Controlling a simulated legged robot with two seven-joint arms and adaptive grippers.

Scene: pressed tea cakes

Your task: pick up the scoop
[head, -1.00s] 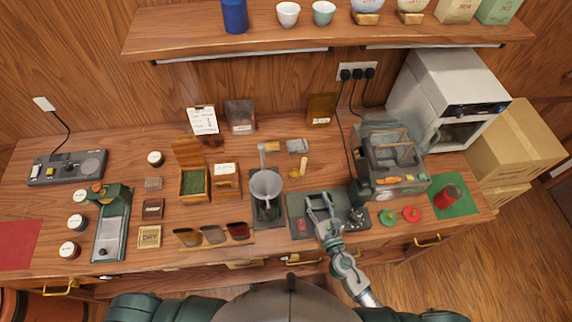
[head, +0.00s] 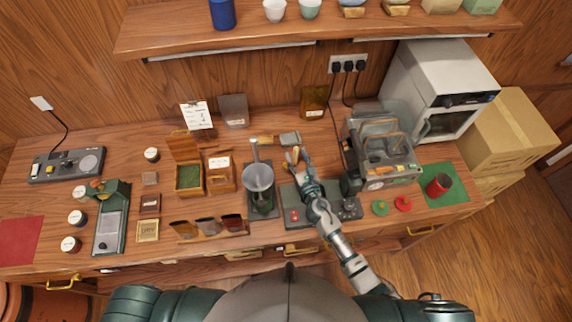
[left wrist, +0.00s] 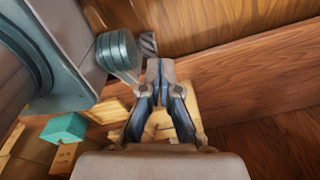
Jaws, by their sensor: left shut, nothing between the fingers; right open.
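What looks like the scoop, a grey metal pan (head: 290,138) with a light wooden handle (head: 264,140), lies flat near the back middle of the bench. My right gripper (head: 295,157) is open, just in front of the pan and over a small tan wooden piece that it partly covers. I cannot tell whether its fingers touch that piece. The scoop is outside its fingers. My left gripper (left wrist: 161,68) shows in the left wrist view, shut and empty, away from the scoop.
A grey funnel (head: 258,178) on a dark stand is left of my right arm. A grey machine (head: 380,152) stands close on the right. Boxes and tins fill the left side.

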